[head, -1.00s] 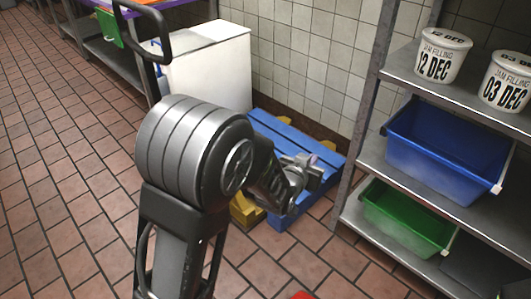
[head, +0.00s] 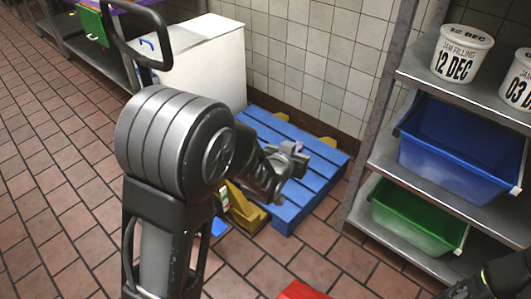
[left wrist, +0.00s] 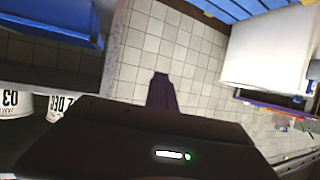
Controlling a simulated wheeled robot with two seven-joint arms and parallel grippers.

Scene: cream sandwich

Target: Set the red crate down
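A red crate (head: 302,291) shows only as a small red corner at the bottom edge of the head view. The rest of it is cut off, so I cannot tell what it rests on or what holds it. My left gripper (head: 291,158) is over the blue pallet, well apart from the red crate. In the left wrist view its fingers (left wrist: 162,92) show as one narrow dark shape, together, with nothing seen between them. Part of my right arm shows at the lower right of the head view; its gripper is not clearly seen.
A metal shelf rack (head: 386,163) at the right holds labelled white tubs (head: 462,55), a blue crate (head: 455,160) and a green crate (head: 415,220). A blue pallet (head: 318,172) and yellow-and-blue truck part (head: 243,212) lie beside a white box (head: 205,60). Tiled floor at left is clear.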

